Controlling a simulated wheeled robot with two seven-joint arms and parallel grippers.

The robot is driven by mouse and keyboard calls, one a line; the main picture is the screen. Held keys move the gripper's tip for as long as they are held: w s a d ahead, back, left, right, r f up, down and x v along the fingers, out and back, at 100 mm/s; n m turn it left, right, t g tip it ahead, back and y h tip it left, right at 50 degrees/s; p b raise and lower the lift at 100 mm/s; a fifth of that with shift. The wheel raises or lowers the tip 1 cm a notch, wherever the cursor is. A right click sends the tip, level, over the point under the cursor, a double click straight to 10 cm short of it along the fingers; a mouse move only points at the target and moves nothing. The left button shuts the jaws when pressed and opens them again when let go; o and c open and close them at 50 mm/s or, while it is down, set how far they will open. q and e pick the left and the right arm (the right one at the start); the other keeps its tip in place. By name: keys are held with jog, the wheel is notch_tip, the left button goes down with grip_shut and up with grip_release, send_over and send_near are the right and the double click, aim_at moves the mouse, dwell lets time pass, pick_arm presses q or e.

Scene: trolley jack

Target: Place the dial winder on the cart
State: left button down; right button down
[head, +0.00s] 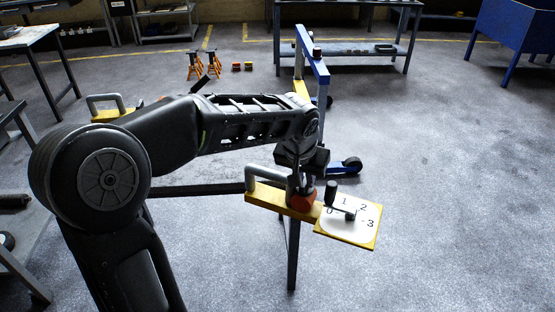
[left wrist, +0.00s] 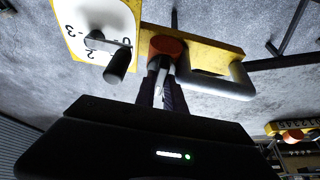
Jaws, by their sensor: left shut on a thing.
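The dial winder has a yellow bar (head: 268,197) with a grey loop handle, an orange-red round part and a white dial plate (head: 348,226) numbered 0 to 3 with a black crank. In the left wrist view its bar (left wrist: 213,54) and dial (left wrist: 88,22) fill the top. My left gripper (head: 302,180) points down from above and is shut on the winder at the orange-red part. The fingers also show in the left wrist view (left wrist: 163,78). I cannot tell for certain which thing is the cart. My right gripper is not in view.
A dark bar (head: 195,190) and an upright post (head: 293,258) stand close behind and below the winder. Another yellow piece with a grey handle (head: 107,112) is at left. A blue wheeled frame (head: 313,62) stands behind. The floor at right is clear.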

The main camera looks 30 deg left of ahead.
aim_at(333, 206)
pick_arm(q)
jog(key=shift+m+h, duration=0.4)
jog(key=shift+m, duration=0.5)
jog(key=d+f, duration=0.1)
jog(key=d, duration=0.1)
jog(key=d+f, duration=0.1)
jog(key=d, duration=0.2)
jog(key=d+f, duration=0.1)
jog(key=d, duration=0.1)
jog(key=shift+w+d+f, duration=0.1)
jog(key=shift+d+f, duration=0.25)
jog(key=shift+d, duration=0.05)
jog(key=shift+a, duration=0.1)
